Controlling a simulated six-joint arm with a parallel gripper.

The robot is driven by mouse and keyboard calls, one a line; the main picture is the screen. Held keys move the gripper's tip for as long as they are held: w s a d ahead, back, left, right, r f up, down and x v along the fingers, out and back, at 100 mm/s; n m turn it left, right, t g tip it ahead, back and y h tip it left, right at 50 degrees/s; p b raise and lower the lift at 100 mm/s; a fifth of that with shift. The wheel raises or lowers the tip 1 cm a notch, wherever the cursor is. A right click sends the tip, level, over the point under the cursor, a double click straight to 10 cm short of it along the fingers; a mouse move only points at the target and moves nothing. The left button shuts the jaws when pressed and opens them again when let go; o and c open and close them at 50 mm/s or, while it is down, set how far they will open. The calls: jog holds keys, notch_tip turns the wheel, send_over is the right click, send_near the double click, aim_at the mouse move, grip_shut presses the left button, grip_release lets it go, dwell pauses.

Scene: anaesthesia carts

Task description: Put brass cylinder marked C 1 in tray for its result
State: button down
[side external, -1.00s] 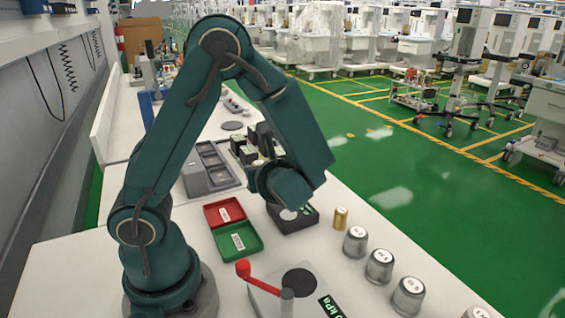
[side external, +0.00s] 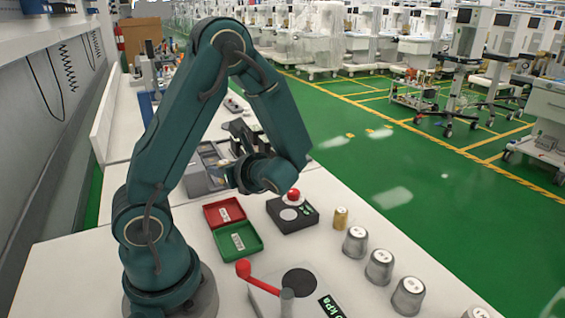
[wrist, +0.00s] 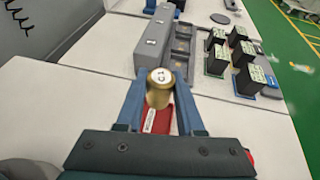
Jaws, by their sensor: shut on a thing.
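My gripper (wrist: 160,92) is shut on a brass cylinder (wrist: 159,78), held upright between the two blue fingers in the wrist view. Its top has a white label, with a mark too small to read surely. In the side view my gripper (side external: 243,178) is raised above the bench behind the trays; the held cylinder is hidden there. The red tray (side external: 237,204) and the green tray (side external: 256,245) lie side by side on the bench, each with a white label. In the wrist view part of the red tray (wrist: 171,122) shows below and behind the held cylinder.
A black device (side external: 306,219) with a pale round pad and a red dome stands right of the trays. Another brass cylinder (side external: 340,218) and several silver weights (side external: 379,265) line the right edge. A grey compartment rack (wrist: 152,45) and several black blocks (wrist: 217,58) stand beyond.

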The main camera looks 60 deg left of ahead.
aim_at(224, 215)
jog(key=shift+s+a+f+n+g, duration=0.15)
jog(key=shift+s+f, duration=0.1)
jog(key=shift+f, duration=0.15)
jog(key=shift+s+a+f+n+g, duration=0.1)
jog(key=shift+s+f+n+g, duration=0.1)
jog(key=shift+f, duration=0.15)
jog(key=shift+s+f, duration=0.1)
jog(key=shift+f, duration=3.85)
jog(key=shift+f, duration=0.15)
jog(key=c, duration=0.5)
grip_release()
jog(key=shift+c, duration=0.2)
